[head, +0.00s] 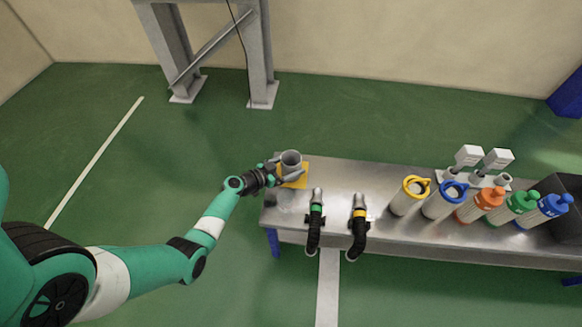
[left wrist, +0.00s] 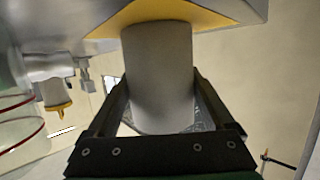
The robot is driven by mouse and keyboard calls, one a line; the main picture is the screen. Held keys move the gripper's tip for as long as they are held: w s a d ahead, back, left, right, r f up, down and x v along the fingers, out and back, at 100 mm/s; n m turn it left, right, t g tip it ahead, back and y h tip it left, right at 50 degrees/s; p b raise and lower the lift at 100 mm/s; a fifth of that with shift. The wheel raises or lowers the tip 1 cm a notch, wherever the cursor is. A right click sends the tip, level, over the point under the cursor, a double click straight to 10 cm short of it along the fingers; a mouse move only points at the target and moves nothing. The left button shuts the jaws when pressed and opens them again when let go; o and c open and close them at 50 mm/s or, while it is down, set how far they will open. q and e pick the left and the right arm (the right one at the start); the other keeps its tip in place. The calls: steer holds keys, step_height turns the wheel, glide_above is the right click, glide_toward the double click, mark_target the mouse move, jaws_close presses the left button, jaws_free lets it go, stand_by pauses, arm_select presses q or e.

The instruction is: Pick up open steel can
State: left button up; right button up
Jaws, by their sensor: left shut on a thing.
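The open steel can (head: 291,161) is a grey cylinder, upright with its open mouth up, at the left end of the steel table. It is over a yellow square pad (head: 296,182). My left gripper (head: 283,171) reaches it from the left and is shut on it, one finger on each side. In the left wrist view the can (left wrist: 158,62) fills the space between the fingers, with the yellow pad (left wrist: 206,13) at its far end. I cannot tell whether the can touches the pad. My right gripper is not in view.
A green-marked black hose (head: 315,225) and a yellow-marked one (head: 358,230) hang at the table's front edge. Several canisters with coloured lids (head: 488,198) stand at the right. A grey steel frame (head: 262,60) stands behind.

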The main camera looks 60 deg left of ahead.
mark_target(298, 156)
arm_select(q)
steer(key=shift+r+p, duration=0.35)
steer(key=shift+r, duration=0.1)
step_height(298, 156, up, 3)
steer(key=shift+f+p, duration=0.1)
steer(key=shift+p, duration=0.95)
steer(key=d+r+p, duration=0.1)
steer(key=r+p, duration=0.1)
steer(key=s+d+r+p, duration=0.1)
steer(key=d+r+p, duration=0.3)
steer(key=r, duration=0.1)
steer(key=shift+s, duration=0.35)
steer(key=s+d+p, duration=0.1)
steer(key=d, duration=0.1)
steer(key=s+d+r+p, duration=0.1)
steer(key=d, duration=0.2)
steer(key=d+r+p, duration=0.1)
steer(key=d, duration=0.2)
steer(key=shift+s+d+r+p, duration=0.15)
steer(key=shift+s+p, duration=0.25)
